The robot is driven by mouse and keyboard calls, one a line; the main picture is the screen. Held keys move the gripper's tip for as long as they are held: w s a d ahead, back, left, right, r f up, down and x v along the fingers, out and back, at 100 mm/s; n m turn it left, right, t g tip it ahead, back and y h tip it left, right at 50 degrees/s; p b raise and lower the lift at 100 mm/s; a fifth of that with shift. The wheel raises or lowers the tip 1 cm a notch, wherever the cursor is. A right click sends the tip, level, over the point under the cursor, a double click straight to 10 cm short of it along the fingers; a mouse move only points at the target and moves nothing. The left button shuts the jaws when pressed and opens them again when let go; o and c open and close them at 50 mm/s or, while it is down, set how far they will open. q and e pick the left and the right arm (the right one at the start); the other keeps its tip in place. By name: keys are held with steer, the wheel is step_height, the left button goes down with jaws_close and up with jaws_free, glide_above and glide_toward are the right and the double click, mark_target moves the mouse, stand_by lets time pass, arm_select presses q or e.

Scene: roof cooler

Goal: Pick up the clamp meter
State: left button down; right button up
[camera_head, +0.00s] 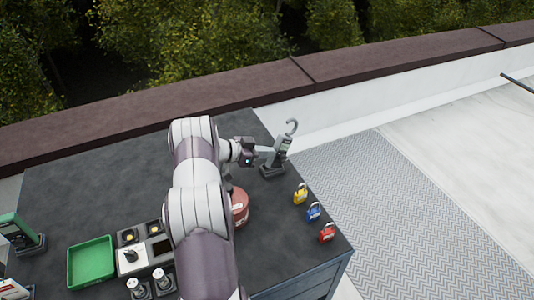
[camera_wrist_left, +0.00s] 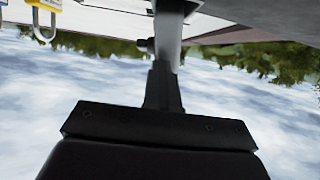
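The clamp meter (camera_head: 283,150), grey-green with an open hook-shaped jaw at its top, stands nearly upright in a dark stand (camera_head: 272,170) near the table's back right corner. My left gripper (camera_head: 265,151) reaches in from the left at the height of the meter's body. Its fingertips are at or very near the meter's left side; contact is not clear. In the left wrist view, the dark gripper finger (camera_wrist_left: 163,88) shows nearly edge-on, so its opening cannot be judged. My right gripper is not in view.
Yellow (camera_head: 300,194), blue (camera_head: 313,212) and red (camera_head: 327,232) padlocks line the table's right side. A reddish round object (camera_head: 239,206) lies partly behind my left arm. A green tray (camera_head: 91,263), a switch box (camera_head: 131,256) and a green device (camera_head: 17,230) stand at left.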

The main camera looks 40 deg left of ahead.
arm_select(q)
steer(key=r, duration=0.2)
steer(key=d+r, duration=0.1)
steer(key=r, duration=0.1)
steer(key=shift+w+b, duration=0.15)
steer(key=shift+b, duration=0.2)
steer(key=s+d+r+b, duration=0.1)
steer(key=s+d+r, duration=0.1)
steer(key=d+r, duration=0.4)
steer(key=d, duration=0.4)
steer(key=shift+s+d+r, duration=0.15)
steer(key=shift+s+r, duration=0.1)
steer(key=shift+r, duration=0.05)
steer(key=shift+c, duration=1.9)
jaws_free()
